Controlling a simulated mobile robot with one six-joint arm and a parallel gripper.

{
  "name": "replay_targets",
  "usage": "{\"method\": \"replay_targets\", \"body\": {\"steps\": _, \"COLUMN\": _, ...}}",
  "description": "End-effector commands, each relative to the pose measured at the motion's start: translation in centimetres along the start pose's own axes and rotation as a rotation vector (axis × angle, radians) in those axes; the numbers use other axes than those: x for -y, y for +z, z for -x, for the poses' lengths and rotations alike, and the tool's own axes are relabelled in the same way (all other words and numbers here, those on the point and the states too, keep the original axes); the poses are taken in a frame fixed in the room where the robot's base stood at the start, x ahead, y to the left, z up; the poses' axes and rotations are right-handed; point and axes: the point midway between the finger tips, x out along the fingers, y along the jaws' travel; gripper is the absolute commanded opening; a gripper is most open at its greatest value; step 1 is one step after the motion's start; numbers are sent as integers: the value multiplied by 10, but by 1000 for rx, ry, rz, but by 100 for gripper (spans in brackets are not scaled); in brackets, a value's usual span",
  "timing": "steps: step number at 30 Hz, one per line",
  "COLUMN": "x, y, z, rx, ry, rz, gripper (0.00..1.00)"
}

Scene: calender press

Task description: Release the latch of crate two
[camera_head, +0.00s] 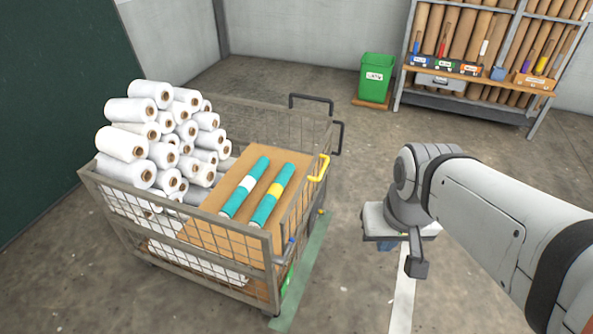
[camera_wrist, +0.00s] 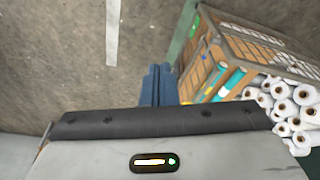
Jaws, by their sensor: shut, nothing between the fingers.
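A wire-mesh crate (camera_head: 180,213) on a cart stands left of centre in the head view; no number on it can be read. It also shows in the wrist view (camera_wrist: 245,45) at the upper right. A small blue part (camera_head: 291,241) is on its right side near the front corner; I cannot tell if it is the latch. My gripper (camera_wrist: 158,84) has blue fingers, shut and empty, pointing down over the floor beside the crate. In the head view only a bit of the blue fingers (camera_head: 386,246) shows under my wrist, right of the crate and apart from it.
The crate holds many white rolls (camera_head: 165,135) and a brown board (camera_head: 210,225) with two teal tubes (camera_head: 258,190). A yellow handle (camera_head: 320,168) and black handles stick out at its right. A green bin (camera_head: 375,78) and a shelf rack (camera_head: 470,90) stand behind. Floor between is clear.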

Motion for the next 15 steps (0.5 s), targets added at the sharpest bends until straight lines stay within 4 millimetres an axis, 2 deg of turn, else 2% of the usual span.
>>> {"method": "replay_targets", "body": {"steps": 5, "x": 1, "y": -1, "z": -5, "rx": 2, "ry": -7, "rz": -2, "gripper": 0}}
{"method": "replay_targets", "body": {"steps": 8, "x": 8, "y": -7, "z": -24, "rx": 8, "ry": -38, "rz": -12, "gripper": 0}}
{"method": "replay_targets", "body": {"steps": 11, "x": 26, "y": -20, "z": -58, "rx": 18, "ry": -105, "rz": -29, "gripper": 0}}
{"method": "replay_targets", "body": {"steps": 15, "x": 51, "y": -49, "z": -124, "rx": 30, "ry": -228, "rz": -87, "gripper": 0}}
